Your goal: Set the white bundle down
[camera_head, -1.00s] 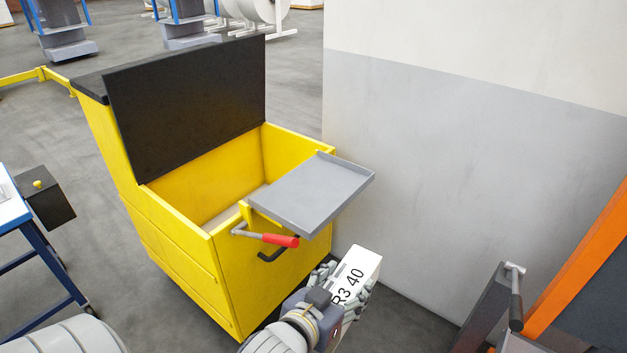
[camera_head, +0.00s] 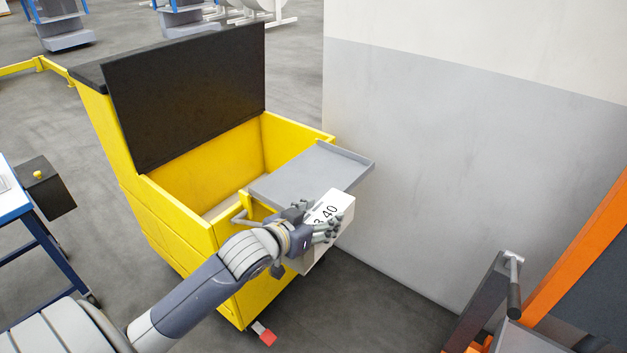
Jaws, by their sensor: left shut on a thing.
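The white bundle (camera_head: 340,203) is a white block with black print, partly readable as "3 40". My left gripper (camera_head: 316,221) is shut on it, its fingers on two sides of the block. The bundle is at the near right edge of the grey tray (camera_head: 310,168) and overlaps it in the picture. I cannot tell whether they touch. The lower part of the bundle shows below my fingers. The bare tray top shows behind it. My right gripper is not in view.
The yellow cart (camera_head: 170,235) stands open with its black lid (camera_head: 190,95) raised. A grey wall (camera_head: 450,180) is right of the tray. A blue-framed table (camera_head: 45,255) is at left.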

